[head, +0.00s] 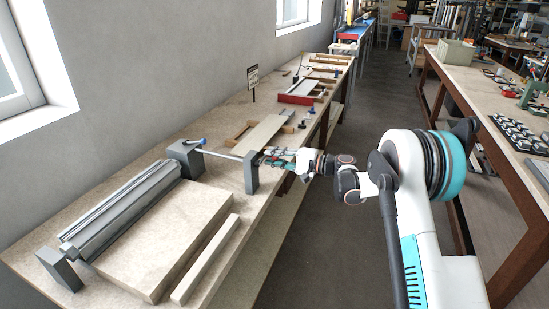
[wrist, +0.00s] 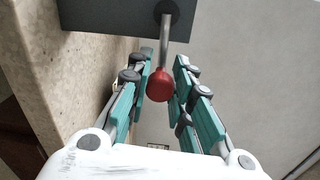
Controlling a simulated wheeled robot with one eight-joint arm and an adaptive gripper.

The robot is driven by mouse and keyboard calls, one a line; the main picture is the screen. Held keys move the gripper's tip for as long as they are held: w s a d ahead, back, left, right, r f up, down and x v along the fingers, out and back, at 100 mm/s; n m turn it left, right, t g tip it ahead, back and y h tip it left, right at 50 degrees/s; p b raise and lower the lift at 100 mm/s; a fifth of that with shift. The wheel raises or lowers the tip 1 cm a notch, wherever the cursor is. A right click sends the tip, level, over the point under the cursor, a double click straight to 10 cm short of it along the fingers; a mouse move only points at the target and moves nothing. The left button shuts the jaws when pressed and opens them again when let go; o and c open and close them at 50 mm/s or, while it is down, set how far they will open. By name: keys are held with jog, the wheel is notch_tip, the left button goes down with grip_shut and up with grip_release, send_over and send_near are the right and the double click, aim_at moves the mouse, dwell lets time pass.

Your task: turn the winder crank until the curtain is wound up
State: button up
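The grey slatted curtain profiles (head: 125,212) lie along the left of the bench, between a small grey end block (head: 58,268) and a larger grey box (head: 184,158). A thin metal rod (head: 222,155) runs from the box to an upright grey post (head: 251,173). In the wrist view, the winder crank is a metal arm (wrist: 166,40) leading from a dark hub on the grey plate to a red knob (wrist: 160,85). My gripper (head: 268,160) is at the post. In the wrist view its teal-padded fingers (wrist: 164,68) are apart, with the knob between them, nearer the left finger.
A thick beige slab (head: 165,245) and a narrow beige bar (head: 206,260) lie at the bench front. A blue-ended part (head: 197,142) sits by the box. Wooden pieces and a red tray (head: 298,97) lie farther back. The aisle floor is clear.

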jog(key=shift+o, duration=1.3)
jog(key=shift+d, duration=0.1)
jog(key=v, duration=1.2)
jog(key=shift+f, duration=0.1)
